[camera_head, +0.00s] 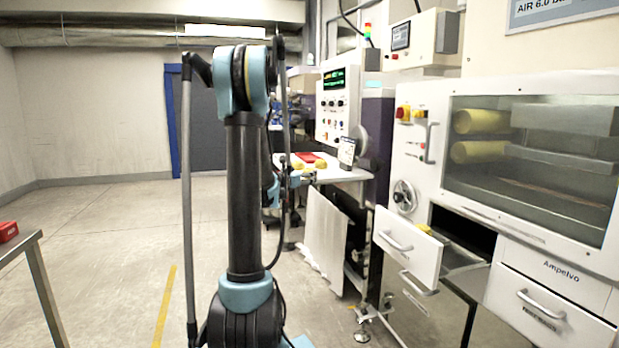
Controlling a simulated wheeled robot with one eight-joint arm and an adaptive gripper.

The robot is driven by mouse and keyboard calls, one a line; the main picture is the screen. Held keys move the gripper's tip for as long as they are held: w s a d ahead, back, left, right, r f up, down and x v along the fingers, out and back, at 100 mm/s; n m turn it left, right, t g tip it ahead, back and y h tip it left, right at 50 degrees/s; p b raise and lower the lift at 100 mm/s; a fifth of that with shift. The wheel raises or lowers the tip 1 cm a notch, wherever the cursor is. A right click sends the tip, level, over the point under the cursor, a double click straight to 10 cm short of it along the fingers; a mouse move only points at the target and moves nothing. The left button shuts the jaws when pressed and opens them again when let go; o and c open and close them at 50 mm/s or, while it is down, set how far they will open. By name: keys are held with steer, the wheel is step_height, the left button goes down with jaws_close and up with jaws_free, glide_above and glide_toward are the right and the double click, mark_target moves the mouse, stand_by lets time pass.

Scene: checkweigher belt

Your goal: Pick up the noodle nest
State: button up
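Small yellow pieces lie on a white table (343,174) beyond my arm. One yellow piece (297,166) is left of a red item (308,157), and another yellow piece (320,164) is right of it. They may be noodle nests, but they are too small to tell. Another small yellow thing (423,230) shows at the open drawer (408,246) on the right. My arm stands upright in front and hides part of the scene. The end of my arm is mostly hidden behind it, near the table's left side, and its fingers cannot be made out.
A white machine with a glass window (535,150) fills the right side. Its open drawer juts out. A control cabinet (338,103) stands behind the table. A metal frame (45,285) with a red bin (8,231) is at the left. The floor between is clear.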

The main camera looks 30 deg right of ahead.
steer(key=shift+x, duration=3.55)
steer(key=shift+w+a+f, duration=0.15)
steer(key=shift+w, duration=0.05)
steer(key=c, duration=1.2)
